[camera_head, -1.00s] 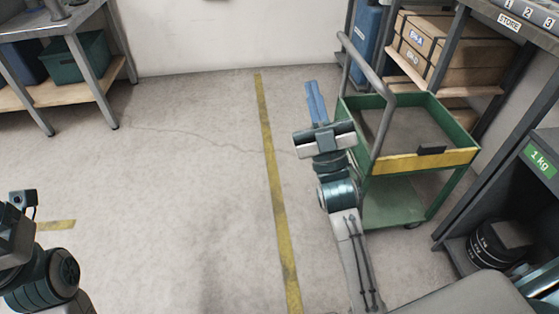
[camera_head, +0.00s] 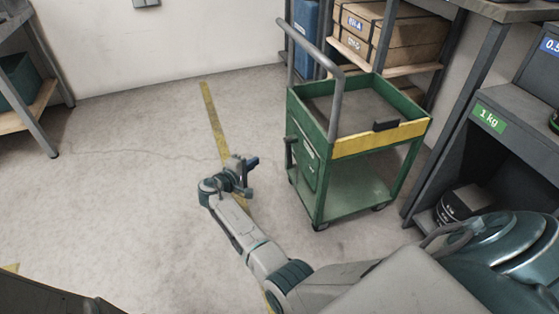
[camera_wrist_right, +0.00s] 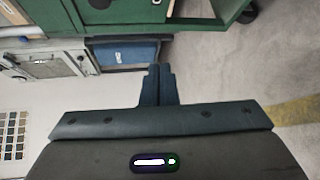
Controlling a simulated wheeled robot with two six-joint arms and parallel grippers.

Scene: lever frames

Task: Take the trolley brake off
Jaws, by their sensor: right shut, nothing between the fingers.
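The green trolley (camera_head: 308,118) stands right of centre in the head view, with a yellow strip along one side and a grey tube handle (camera_head: 310,50). A dark lever (camera_head: 290,150) sits on its left side; I cannot tell its exact setting. My right gripper (camera_head: 255,162) is left of the trolley, apart from the lever, its blue fingers towards it. In the right wrist view the right gripper (camera_wrist_right: 158,76) is shut and empty, with the trolley's green side (camera_wrist_right: 160,20) beyond the fingertips. My left gripper is not in view.
A rack with cardboard boxes (camera_head: 390,30) stands behind the trolley. A grey shelf unit with a 1 kg label (camera_head: 489,118) is close on the right. A yellow floor line (camera_head: 212,120) runs left of the trolley. The floor further left is clear.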

